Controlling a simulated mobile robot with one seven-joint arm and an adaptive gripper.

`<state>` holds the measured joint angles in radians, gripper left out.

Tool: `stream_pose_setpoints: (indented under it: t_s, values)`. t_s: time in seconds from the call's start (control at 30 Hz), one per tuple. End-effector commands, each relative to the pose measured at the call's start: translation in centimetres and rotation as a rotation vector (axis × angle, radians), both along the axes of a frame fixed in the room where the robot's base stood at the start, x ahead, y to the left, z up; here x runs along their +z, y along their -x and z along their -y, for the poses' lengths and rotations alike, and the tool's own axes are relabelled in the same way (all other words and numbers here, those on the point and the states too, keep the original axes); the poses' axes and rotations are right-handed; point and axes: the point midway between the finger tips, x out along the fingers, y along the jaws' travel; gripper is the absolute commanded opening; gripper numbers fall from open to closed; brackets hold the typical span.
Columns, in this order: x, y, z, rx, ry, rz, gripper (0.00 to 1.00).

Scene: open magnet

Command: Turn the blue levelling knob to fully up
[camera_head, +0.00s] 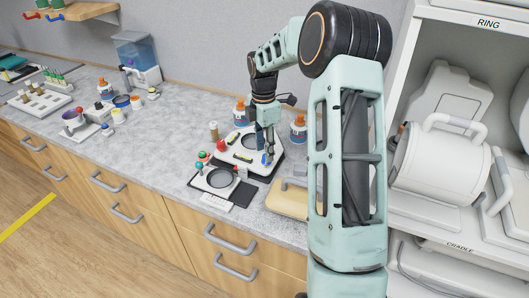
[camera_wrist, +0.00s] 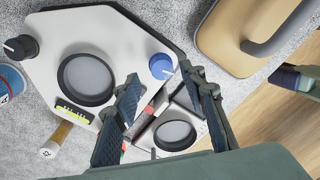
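The blue levelling knob (camera_wrist: 162,66) sits at a corner of a white plate-like device (camera_wrist: 120,35) with a dark-ringed round pan. A thin pale pointer line shows at the knob's lower right edge. In the head view the knob (camera_head: 266,160) is a small blue spot, partly hidden by my gripper (camera_head: 268,150). In the wrist view my gripper (camera_wrist: 164,78) is open, its fingers on either side of the view just below the knob. They look apart from it, and nothing is held. The height gap is hard to judge.
A black knob (camera_wrist: 20,47) and a yellow-green level vial (camera_wrist: 74,112) are on the same device. A smaller ringed device (camera_head: 216,181) stands beside it. A tan, grey-handled block (camera_wrist: 235,40) lies close by. Orange-capped bottles (camera_head: 298,130) stand behind. A shelf unit is at right.

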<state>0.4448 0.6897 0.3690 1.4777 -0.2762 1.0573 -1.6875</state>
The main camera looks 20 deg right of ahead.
Motion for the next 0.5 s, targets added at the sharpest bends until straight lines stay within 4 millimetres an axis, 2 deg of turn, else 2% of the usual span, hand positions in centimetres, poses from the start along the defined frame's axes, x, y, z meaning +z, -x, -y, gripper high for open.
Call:
stream_pose_setpoints:
  t_s: [0.3,0.5]
  values:
    - [6.9,-0.3,0.0,0.0,0.001,0.005,0.38]
    - [9.5,-0.4,-0.1,0.001,0.0,0.003,0.38]
